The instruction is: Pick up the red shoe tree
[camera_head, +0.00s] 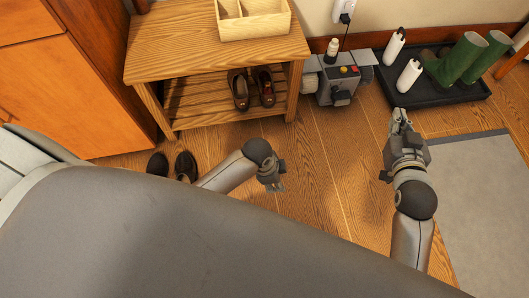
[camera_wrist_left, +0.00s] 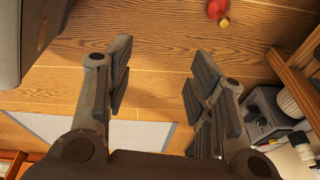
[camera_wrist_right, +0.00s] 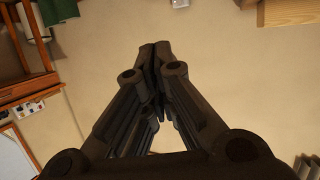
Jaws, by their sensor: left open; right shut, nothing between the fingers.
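A small red object with a pale wooden knob (camera_wrist_left: 217,9), which looks like the red shoe tree, lies on the wooden floor at the top edge of the left wrist view, partly cut off. I cannot make it out on the floor in the head view. My left gripper (camera_head: 273,186) is low over the floor in front of the bench. In the left wrist view its fingers (camera_wrist_left: 162,65) are spread with nothing between them, and the red object is apart from them. My right gripper (camera_head: 398,115) is shut and empty, near the black tray; its fingertips meet in the right wrist view (camera_wrist_right: 156,50).
A wooden bench (camera_head: 170,60) holds a box (camera_head: 255,26) on top and brown shoes (camera_head: 239,90) on its slatted shelf. Dark shoes (camera_head: 185,166) stand on the floor. A grey machine (camera_head: 338,88) and a black tray (camera_head: 440,97) with bottles and green boots (camera_head: 462,58) line the wall.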

